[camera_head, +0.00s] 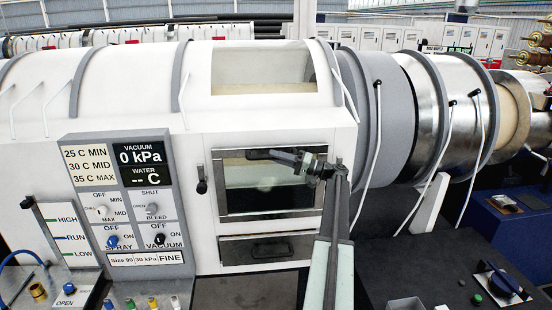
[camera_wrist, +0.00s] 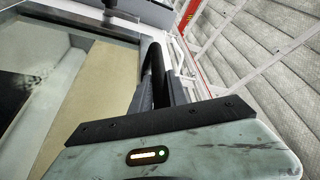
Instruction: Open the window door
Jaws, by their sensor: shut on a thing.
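The window door (camera_head: 268,214) is a dark-framed glass pane in the white front of the vacuum tank. It looks about flush with the front; a small gap would be hard to see. My gripper (camera_head: 264,154) reaches in from the right, across the pane's upper edge. In the wrist view, my gripper (camera_wrist: 157,88) is shut on a black rounded bar (camera_wrist: 153,66), which looks like the door's handle. The fingers hide part of the bar, and the exact contact is hard to see.
A black latch (camera_head: 201,187) sits left of the pane. A drawer-like panel (camera_head: 230,250) with a black handle is below it. The control panel (camera_head: 125,205) stands at left. A dark table (camera_head: 420,255) with a knob is at right.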

